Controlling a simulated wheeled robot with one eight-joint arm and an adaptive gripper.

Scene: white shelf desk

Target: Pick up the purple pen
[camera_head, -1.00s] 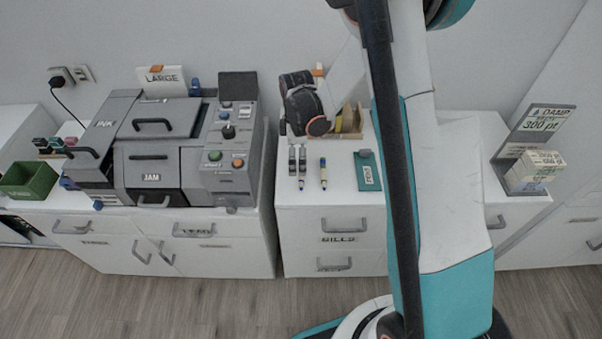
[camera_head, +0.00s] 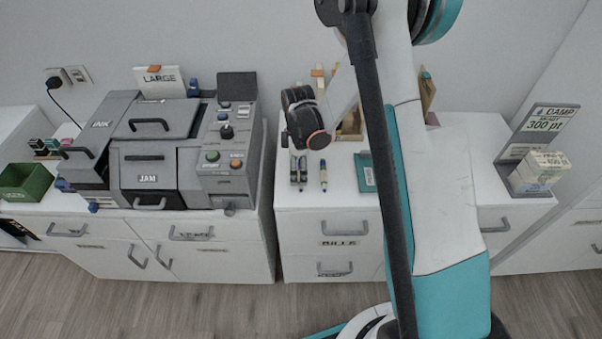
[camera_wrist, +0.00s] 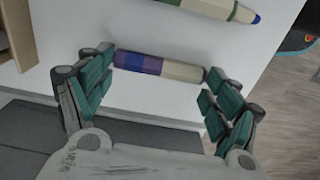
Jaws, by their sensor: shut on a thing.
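The purple pen (camera_wrist: 150,64), with a cream section and a dark end, lies lengthwise between the two teal-padded fingers of my gripper (camera_wrist: 160,68) in the wrist view. The fingers are at its two ends and my gripper is shut on it. I cannot tell whether the pen is clear of the white desk top. In the head view my wrist is over the middle cabinet, and the pen is hard to make out there.
A wooden organizer (camera_wrist: 14,35) stands behind. The grey machine (camera_head: 150,165) is at left.

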